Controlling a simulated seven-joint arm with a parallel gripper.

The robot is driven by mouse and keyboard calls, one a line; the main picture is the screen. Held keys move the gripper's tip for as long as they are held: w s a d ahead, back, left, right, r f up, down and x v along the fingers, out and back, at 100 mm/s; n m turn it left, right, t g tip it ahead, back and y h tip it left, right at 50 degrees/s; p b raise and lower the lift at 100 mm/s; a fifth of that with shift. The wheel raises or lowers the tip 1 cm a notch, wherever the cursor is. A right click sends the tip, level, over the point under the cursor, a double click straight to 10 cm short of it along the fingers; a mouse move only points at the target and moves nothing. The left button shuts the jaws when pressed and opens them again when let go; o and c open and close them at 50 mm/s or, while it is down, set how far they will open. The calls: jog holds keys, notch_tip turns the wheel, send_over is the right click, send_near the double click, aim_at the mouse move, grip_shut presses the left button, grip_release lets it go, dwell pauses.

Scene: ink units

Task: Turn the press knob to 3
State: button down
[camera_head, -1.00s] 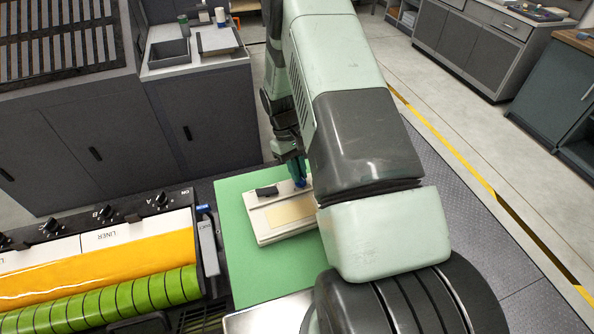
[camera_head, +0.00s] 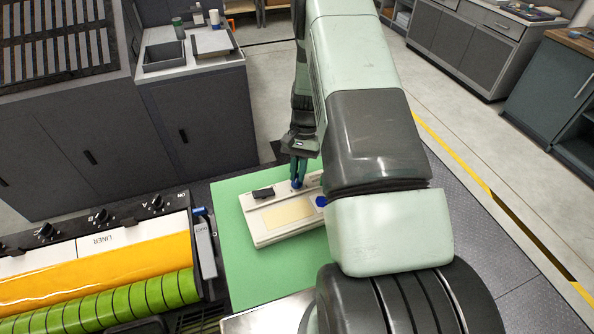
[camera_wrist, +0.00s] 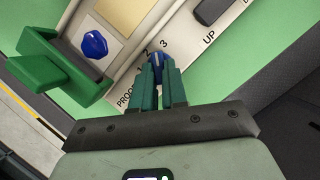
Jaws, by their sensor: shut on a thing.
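The pale control panel (camera_head: 258,232) lies on a green surface. My gripper (camera_wrist: 158,78) points down at it and is shut on a blue knob (camera_wrist: 157,58) at the panel's edge. The knob also shows at the fingertips in the head view (camera_head: 297,184). The marks "2" and "3" stand just beyond the knob in the wrist view, and "PROO", partly covered, stands left of the fingers. The fingers hide much of the knob, and I cannot tell which mark it points to.
A second blue knob (camera_wrist: 95,44) sits left on the panel. A black switch (camera_wrist: 212,10) marked "UP" is at the right. A green handle-like part (camera_wrist: 45,72) stands close at left. The roller machine (camera_head: 110,265) is left of the green surface (camera_head: 240,290).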

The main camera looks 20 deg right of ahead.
jog(key=shift+d+m+y, duration=0.1)
jog(key=shift+m+y, duration=0.3)
jog(key=shift+m, duration=0.7)
jog(key=shift+s+t, duration=0.1)
jog(key=shift+t, duration=0.2)
jog(key=c, duration=1.2)
grip_release()
jog(key=shift+o, duration=0.2)
jog(key=v, duration=1.1)
